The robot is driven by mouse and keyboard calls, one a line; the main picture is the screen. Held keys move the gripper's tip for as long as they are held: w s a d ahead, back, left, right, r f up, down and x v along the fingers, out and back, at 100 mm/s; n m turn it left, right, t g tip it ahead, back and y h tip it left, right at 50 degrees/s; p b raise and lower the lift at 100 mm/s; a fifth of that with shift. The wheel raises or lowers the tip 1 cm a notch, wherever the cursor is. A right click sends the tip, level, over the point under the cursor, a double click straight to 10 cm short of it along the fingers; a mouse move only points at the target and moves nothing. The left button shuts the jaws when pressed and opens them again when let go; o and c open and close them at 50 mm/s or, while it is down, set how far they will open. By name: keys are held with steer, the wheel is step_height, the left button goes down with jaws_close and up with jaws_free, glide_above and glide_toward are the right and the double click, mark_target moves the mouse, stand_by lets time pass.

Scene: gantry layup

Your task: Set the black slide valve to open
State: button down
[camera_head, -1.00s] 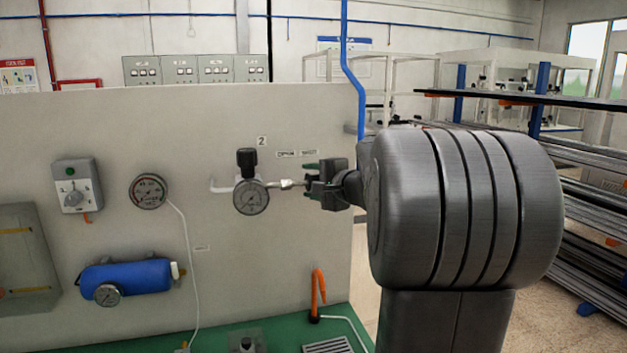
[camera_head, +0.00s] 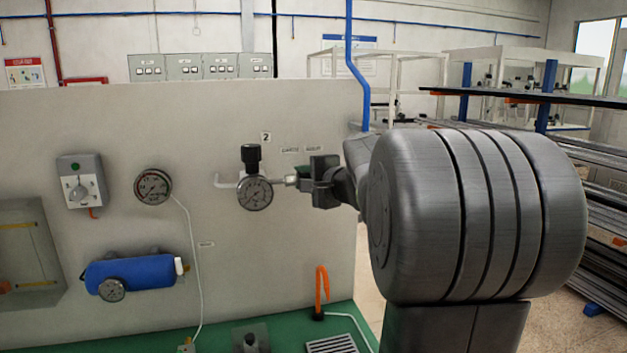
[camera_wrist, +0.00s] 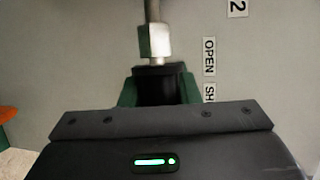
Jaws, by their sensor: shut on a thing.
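The black slide valve (camera_wrist: 156,88) shows in the wrist view between the two green finger pads of my gripper (camera_wrist: 157,95). My gripper is shut on it. A silver fitting and pipe (camera_wrist: 155,40) run up from the valve's end. The OPEN label (camera_wrist: 209,56) and a partly hidden label starting "SH" (camera_wrist: 209,92) are beside the pipe and valve. The valve's visible end is near the gap between these labels. In the head view my gripper (camera_head: 308,183) is right of the gauge, below the labels, and hides most of the valve.
A regulator with a gauge (camera_head: 255,193) is on the panel just left of my gripper. Another gauge (camera_head: 153,187), a grey switch box (camera_head: 82,181) and a blue cylinder (camera_head: 132,273) are further left. An orange hook (camera_head: 322,290) stands below.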

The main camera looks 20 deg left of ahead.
steer(key=shift+a, duration=0.1)
steer(key=c, duration=1.3)
jaws_free()
steer(key=shift+s, duration=0.1)
steer(key=shift+o, duration=1.1)
steer(key=shift+s+a, duration=0.1)
steer(key=shift+a, duration=0.05)
steer(key=shift+d, duration=0.2)
steer(key=b+v, duration=0.2)
steer(key=v, duration=1.1)
steer(key=shift+d+b, duration=0.2)
steer(key=shift+b, duration=0.2)
steer(key=shift+s, duration=0.1)
